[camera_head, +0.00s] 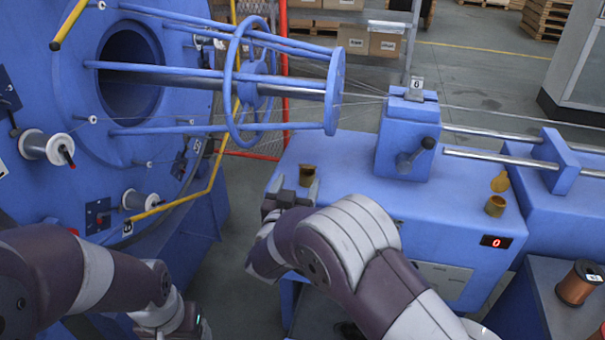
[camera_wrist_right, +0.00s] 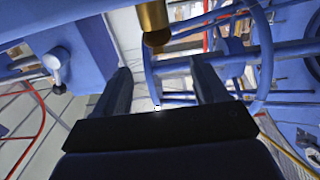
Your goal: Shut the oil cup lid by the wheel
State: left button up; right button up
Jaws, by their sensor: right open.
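A small brass oil cup (camera_head: 307,175) stands on the left part of the blue machine table, near the big blue wheel ring (camera_head: 236,85). Whether its lid is up or down cannot be told. My right gripper (camera_head: 293,188) is open and empty just in front of this cup, its fingers pointing toward it. In the right wrist view, a brass piece (camera_wrist_right: 153,18) shows beyond and between the open fingers (camera_wrist_right: 162,82), apart from them. A second oil cup (camera_head: 495,206) stands at the table's right, its lid (camera_head: 500,182) raised. My left gripper (camera_head: 190,326) is low at the bottom edge, mostly hidden.
A blue block (camera_head: 408,135) with a lever handle (camera_head: 416,154) stands behind, right of the nearer cup. Thin wires and steel rods run rightward from it. A red counter display (camera_head: 496,242) is on the table front. A copper spool (camera_head: 580,283) stands at lower right.

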aim_at(307, 166)
jog(key=x, duration=0.5)
jog(key=shift+d, duration=0.2)
jog(key=shift+w, duration=0.3)
jog(key=c, duration=1.1)
jog(key=shift+o, duration=0.2)
notch_tip(307, 166, down, 2)
jog(key=t+b, duration=0.1)
jog(key=b, duration=0.2)
jog(key=t+b, duration=0.1)
jog(key=b, duration=0.2)
jog(key=shift+s+f+h, duration=0.1)
jog(key=shift+s+h, duration=0.1)
jog(key=shift+h, duration=0.1)
jog(key=shift+b, duration=0.3)
jog(key=shift+r+t, duration=0.3)
